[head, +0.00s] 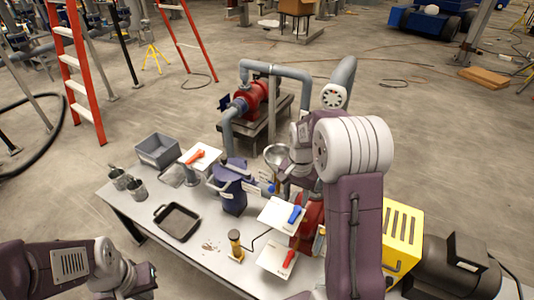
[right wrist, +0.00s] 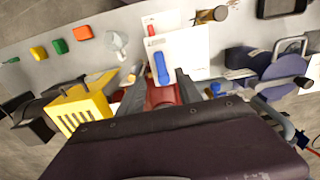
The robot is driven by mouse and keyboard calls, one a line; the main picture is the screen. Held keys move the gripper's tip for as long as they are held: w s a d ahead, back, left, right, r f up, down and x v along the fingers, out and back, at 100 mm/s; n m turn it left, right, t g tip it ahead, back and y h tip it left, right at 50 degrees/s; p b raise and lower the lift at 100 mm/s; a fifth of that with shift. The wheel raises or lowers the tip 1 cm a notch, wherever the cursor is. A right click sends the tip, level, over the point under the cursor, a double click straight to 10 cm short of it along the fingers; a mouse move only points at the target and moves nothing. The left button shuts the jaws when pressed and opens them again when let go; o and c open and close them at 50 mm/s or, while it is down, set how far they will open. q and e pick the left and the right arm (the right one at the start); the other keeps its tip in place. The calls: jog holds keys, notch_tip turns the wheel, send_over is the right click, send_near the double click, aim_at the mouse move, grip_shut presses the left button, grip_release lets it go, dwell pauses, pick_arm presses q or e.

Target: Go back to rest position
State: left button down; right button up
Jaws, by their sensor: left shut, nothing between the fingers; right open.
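My left gripper (head: 146,284) is low at the left in the head view, near the table's front edge, shut and empty. My right arm rises at the right of the head view and bends over the table; its fingertips are hard to make out there. In the right wrist view my right gripper (right wrist: 160,88) is open, with two dark fingers spread and nothing held. A white plate with a blue handle (right wrist: 161,68) lies beyond and partly between the fingers; whether they touch it is unclear. A red part (right wrist: 160,97) shows behind them.
The grey table (head: 140,208) carries a dark tray (head: 177,221), a grey bin (head: 157,149), metal cups (head: 128,182), a blue press body (head: 232,188) and white plates (head: 280,214). A yellow slotted box (head: 402,240) stands right of my right arm. A red pump (head: 256,97) stands behind.

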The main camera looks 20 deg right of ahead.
jog(key=s+a+f+n+t+b, duration=0.1)
jog(key=s+a+f+n+b, duration=0.2)
jog(key=s+a+n, duration=0.6)
jog(key=s+a+f, duration=0.1)
jog(key=s+f, duration=0.1)
jog(key=s, duration=0.1)
jog(key=shift+s+n, duration=0.3)
jog(key=shift+s+a, duration=0.1)
